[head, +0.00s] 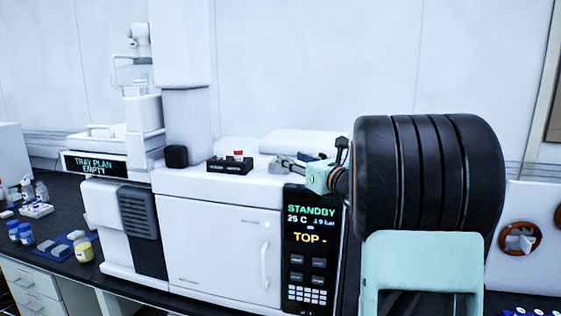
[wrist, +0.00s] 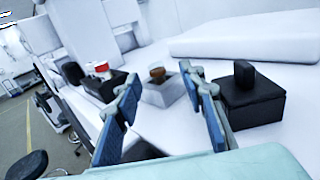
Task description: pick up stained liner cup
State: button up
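A small brownish cup (wrist: 157,73), which looks like the stained liner cup, sits in a pale grey block (wrist: 163,93) on the white top of the instrument. In the wrist view it shows beyond and between the fingertips of my gripper (wrist: 162,84). The two blue-padded fingers are spread apart with nothing held between them. In the head view my gripper (head: 292,164) is low over the right part of the instrument top. I cannot make out the brownish cup there, near the fingers.
A black box (head: 230,166) with a red-and-white item (wrist: 97,67) stands left of the cup. A black box with a knob (wrist: 252,97) stands close on the right. A white slab (wrist: 250,38) lies behind. The instrument (head: 215,240) displays STANDBY. Free white top shows between these things.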

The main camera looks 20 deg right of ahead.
jog(key=shift+w+a+p, duration=0.3)
jog(key=shift+w, duration=0.75)
jog(key=shift+w+a+p, duration=0.25)
jog(key=shift+w+a, duration=0.1)
jog(key=shift+w, duration=0.75)
jog(key=shift+w+a+p, duration=0.3)
jog(key=shift+w, duration=0.75)
jog(key=shift+c, duration=0.5)
jog(key=c, duration=0.8)
jog(key=shift+r, duration=0.15)
jog(key=shift+c, duration=0.2)
